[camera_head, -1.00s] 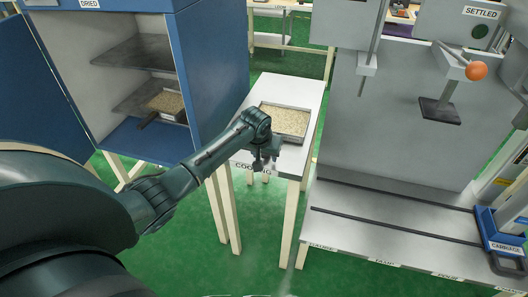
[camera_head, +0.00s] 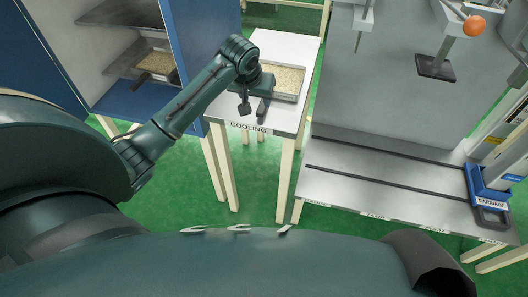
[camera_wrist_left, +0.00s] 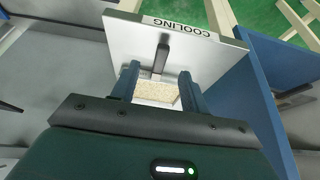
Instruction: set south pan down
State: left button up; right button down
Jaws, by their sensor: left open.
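A shallow pan of pale grains (camera_head: 289,80) rests on the white cooling table; I cannot tell from a mark whether it is the south pan. Its dark handle (camera_head: 263,107) points toward the table's front edge, by the COOLING label. My left gripper (camera_head: 254,104) is open above the pan's near left part and hides some of it. In the left wrist view the handle (camera_wrist_left: 162,55) and grain bed (camera_wrist_left: 157,91) show between the two spread fingers (camera_wrist_left: 159,72), which appear apart from the handle. My right gripper is not in view.
Another grain pan (camera_head: 156,65) sits on a shelf in the open blue cabinet (camera_head: 190,40) at left. A grey bench (camera_head: 380,185) with rails and a blue carriage (camera_head: 487,190) stands at right. The cooling table's back part (camera_head: 285,45) is clear.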

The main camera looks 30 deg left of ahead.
pick_arm(q)
jog(key=s+d+f+m+t+h, duration=0.2)
jog(key=s+d+f+m+h, duration=0.15)
jog(key=s+d+f, duration=0.85)
jog(key=s+d+m+t, duration=0.2)
jog(key=s+d+t, duration=0.1)
jog(key=s, duration=0.8)
jog(key=shift+s+d+f+t+h, duration=0.25)
jog(key=shift+d+f+t+h, duration=0.2)
jog(key=shift+d, duration=0.35)
jog(key=shift+c, duration=0.6)
